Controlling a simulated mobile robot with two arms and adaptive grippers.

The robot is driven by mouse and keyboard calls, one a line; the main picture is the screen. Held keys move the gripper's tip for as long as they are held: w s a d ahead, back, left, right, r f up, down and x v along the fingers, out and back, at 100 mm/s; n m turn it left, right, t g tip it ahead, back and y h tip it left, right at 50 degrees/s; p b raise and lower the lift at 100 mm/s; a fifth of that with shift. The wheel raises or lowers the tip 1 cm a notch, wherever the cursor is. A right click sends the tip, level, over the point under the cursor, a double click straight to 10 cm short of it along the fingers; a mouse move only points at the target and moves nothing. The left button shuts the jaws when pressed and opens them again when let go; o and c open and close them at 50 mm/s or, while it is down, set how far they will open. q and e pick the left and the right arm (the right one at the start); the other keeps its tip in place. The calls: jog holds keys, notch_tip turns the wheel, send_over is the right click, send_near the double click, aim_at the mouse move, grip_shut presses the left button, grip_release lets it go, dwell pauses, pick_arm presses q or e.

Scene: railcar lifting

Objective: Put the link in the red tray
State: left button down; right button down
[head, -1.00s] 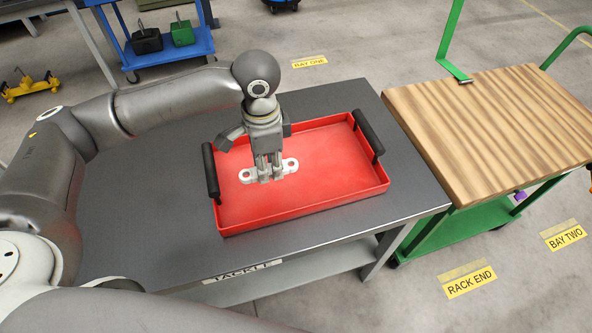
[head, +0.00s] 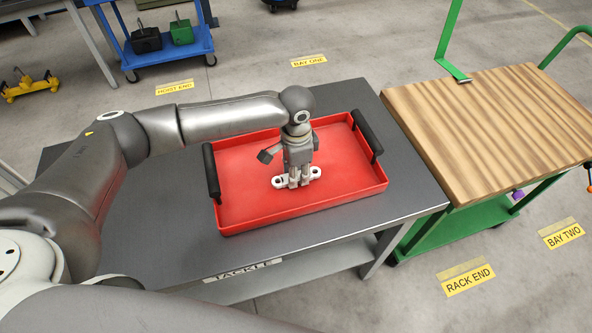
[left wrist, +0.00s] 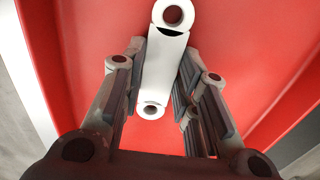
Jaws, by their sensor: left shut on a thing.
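The link (head: 314,173) is a white bar with a round hole near each end. My left gripper (head: 299,182) is shut on its middle, over the inside of the red tray (head: 245,220). In the left wrist view the link (left wrist: 162,75) lies between the fingers (left wrist: 165,100), with the red tray floor (left wrist: 250,40) behind it. I cannot tell whether the link touches the tray floor. The tray stands on a grey table and has a black handle at each short end. My right gripper is not in view.
The grey table (head: 130,220) is bare left of the tray. A green cart with a wooden top (head: 490,125) stands close on the right, its top empty. A blue cart (head: 165,50) with a black and a green block stands at the back left.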

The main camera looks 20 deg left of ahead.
pick_arm(q)
jog(key=c, duration=1.1)
grip_release()
notch_tip(320, 180, up, 12)
jog(key=shift+r+b, duration=0.1)
jog(key=shift+b, duration=0.2)
